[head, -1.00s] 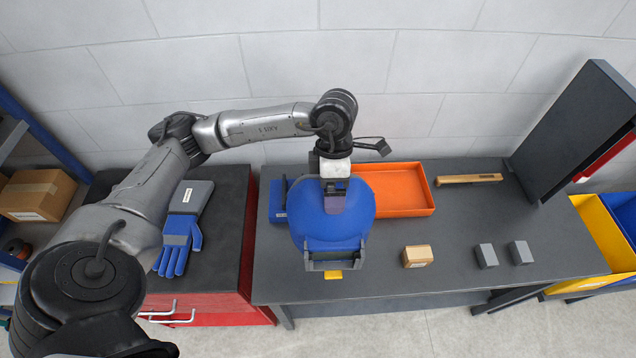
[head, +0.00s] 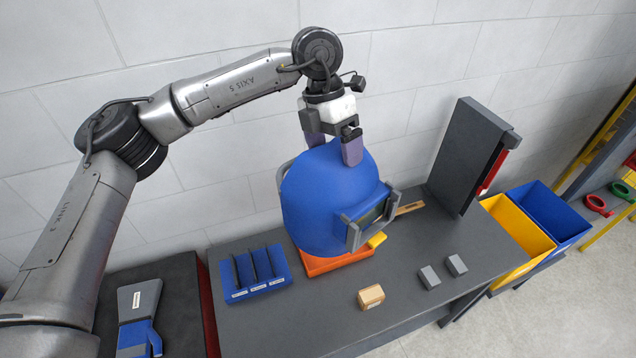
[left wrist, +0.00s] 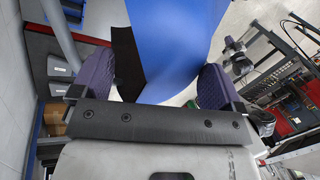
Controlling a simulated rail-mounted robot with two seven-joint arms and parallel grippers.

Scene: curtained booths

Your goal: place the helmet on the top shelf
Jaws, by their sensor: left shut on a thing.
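The helmet is a blue welding helmet (head: 325,205) with a grey visor frame (head: 372,218), seen in the head view above the workbench. My left gripper (head: 333,148) is shut on its top and holds it up, visor facing lower right. In the left wrist view the blue shell (left wrist: 175,40) lies between the purple fingers of my left gripper (left wrist: 155,82). No top shelf can be made out in the head view. At the left of the left wrist view a cardboard box (left wrist: 54,118) shows beside blue uprights. My right gripper is not in view.
The grey bench (head: 290,325) holds a blue slotted holder (head: 252,275), an orange tray (head: 325,263) partly hidden by the helmet, a small tan box (head: 371,297) and two grey blocks. A dark upright panel (head: 465,155) and yellow and blue bins (head: 520,232) stand right.

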